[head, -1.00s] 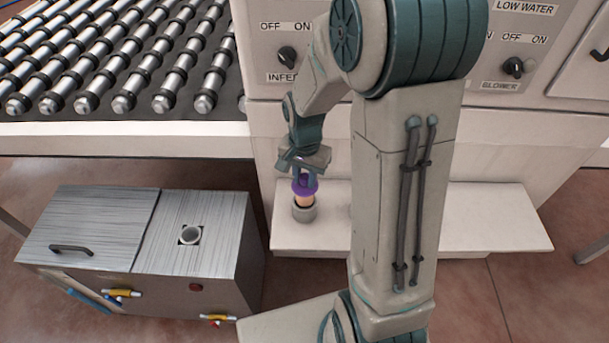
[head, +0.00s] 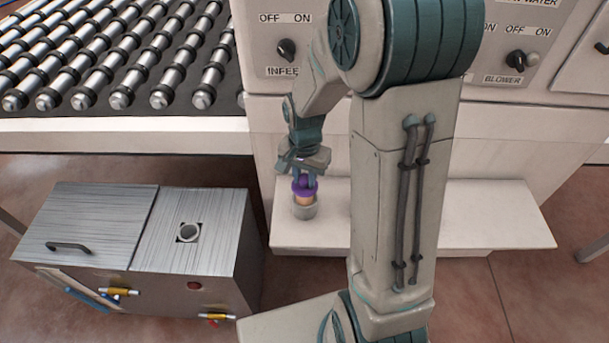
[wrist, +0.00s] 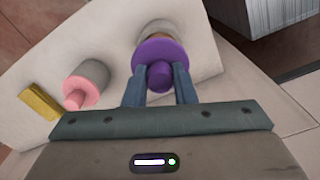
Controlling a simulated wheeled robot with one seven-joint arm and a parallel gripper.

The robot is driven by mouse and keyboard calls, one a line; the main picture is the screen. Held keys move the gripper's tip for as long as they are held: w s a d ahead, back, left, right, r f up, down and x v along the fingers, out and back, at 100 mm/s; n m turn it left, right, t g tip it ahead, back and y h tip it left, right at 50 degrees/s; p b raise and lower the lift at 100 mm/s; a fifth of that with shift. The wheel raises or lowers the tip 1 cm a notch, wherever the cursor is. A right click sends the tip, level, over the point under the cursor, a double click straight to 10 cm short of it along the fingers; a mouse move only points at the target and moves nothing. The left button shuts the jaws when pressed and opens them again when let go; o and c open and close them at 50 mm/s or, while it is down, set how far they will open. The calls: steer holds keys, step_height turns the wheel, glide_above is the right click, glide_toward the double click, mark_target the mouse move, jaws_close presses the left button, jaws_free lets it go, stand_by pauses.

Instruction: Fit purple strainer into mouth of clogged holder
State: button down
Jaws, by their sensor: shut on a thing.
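The purple strainer (head: 303,189) is a round flanged piece with a knob. My gripper (head: 303,178) is shut on its knob, and the strainer also shows between the fingers in the wrist view (wrist: 160,54). Under it a tan band shows just above a grey round holder (head: 304,211) on the white shelf. The strainer is over the holder's mouth. I cannot tell whether the tan part belongs to the strainer or the holder, or how deep it sits. In the wrist view the flange hides most of this holder.
A metal tank (head: 110,225) with a round opening stands left. Rollers are above it. My arm hides the shelf's middle.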

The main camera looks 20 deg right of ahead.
mark_target(305, 188)
steer(key=shift+f+b, duration=1.85)
steer(key=shift+f, duration=0.55)
steer(key=c, duration=1.1)
jaws_free()
steer(key=shift+r, duration=0.1)
steer(key=shift+r, duration=0.1)
step_height(305, 188, up, 14)
steer(key=shift+f+p, duration=0.2)
steer(key=shift+p, duration=0.4)
steer(key=shift+r, duration=0.1)
steer(key=s+r+n+t+p, duration=0.1)
steer(key=s+r+n, duration=0.1)
steer(key=s, duration=0.2)
steer(key=s+r+n+t+p, duration=0.1)
steer(key=s+r+n, duration=0.1)
steer(key=s, duration=0.3)
steer(key=s+r+n+p, duration=0.1)
steer(key=s+r+n, duration=0.1)
steer(key=s+n, duration=0.2)
steer(key=shift+s+t, duration=0.35)
steer(key=shift+t, duration=0.05)
